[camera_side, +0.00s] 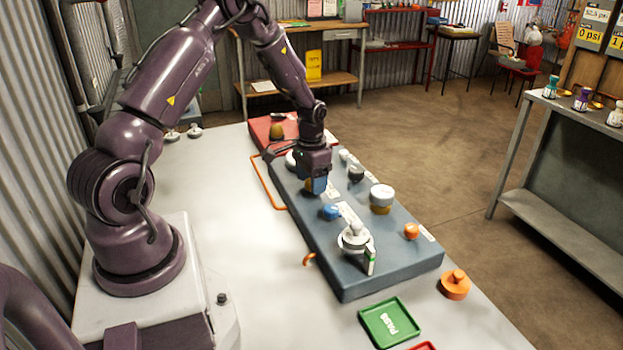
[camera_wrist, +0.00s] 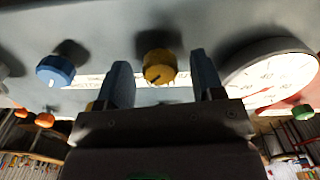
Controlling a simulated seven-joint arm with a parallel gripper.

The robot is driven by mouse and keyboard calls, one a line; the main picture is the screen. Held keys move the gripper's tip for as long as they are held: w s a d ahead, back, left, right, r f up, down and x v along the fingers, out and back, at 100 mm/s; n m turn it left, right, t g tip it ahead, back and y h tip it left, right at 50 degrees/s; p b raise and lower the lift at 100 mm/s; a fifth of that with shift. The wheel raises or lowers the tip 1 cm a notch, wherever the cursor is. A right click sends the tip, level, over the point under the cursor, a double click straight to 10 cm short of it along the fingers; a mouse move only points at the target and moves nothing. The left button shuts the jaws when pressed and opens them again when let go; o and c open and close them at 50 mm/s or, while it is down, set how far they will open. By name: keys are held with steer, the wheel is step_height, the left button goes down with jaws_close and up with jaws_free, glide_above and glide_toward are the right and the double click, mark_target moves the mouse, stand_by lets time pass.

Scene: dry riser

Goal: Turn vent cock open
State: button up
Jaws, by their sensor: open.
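A blue-grey panel block (camera_side: 350,283) lies on the white bench and carries several knobs and fittings. No label that I can read marks the vent cock. In the wrist view a yellow knob (camera_wrist: 159,67) with a dark pointer mark lies between the two blue fingers of my gripper (camera_wrist: 160,78). The fingers are open, with a gap on each side of the knob. In the side view my gripper (camera_side: 318,186) points down at the panel and partly hides the yellow knob (camera_side: 309,187).
A blue knob (camera_wrist: 55,70) is left of the yellow one, and a round gauge (camera_wrist: 272,76) is close to the right finger. A white-handled fitting (camera_side: 354,237), an orange knob (camera_side: 411,231) and a white-capped fitting (camera_side: 382,197) stand on the panel. A green tray (camera_side: 368,332) lies in front.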

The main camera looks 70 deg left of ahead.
step_height(320, 180, up, 13)
stand_by(0.4)
steer(key=s+d+r+t, duration=0.2)
steer(key=s+d+r, duration=0.6)
steer(key=d, duration=0.3)
steer(key=s+d+r+m+t, duration=0.1)
steer(key=s+d+r+t, duration=0.2)
steer(key=s+d+r, duration=0.4)
steer(key=s+d, duration=0.1)
steer(key=d, duration=0.4)
steer(key=shift+s+r+m+t, duration=0.15)
steer(key=shift+r+m+t, duration=0.15)
steer(key=shift+r, duration=0.05)
stand_by(0.5)
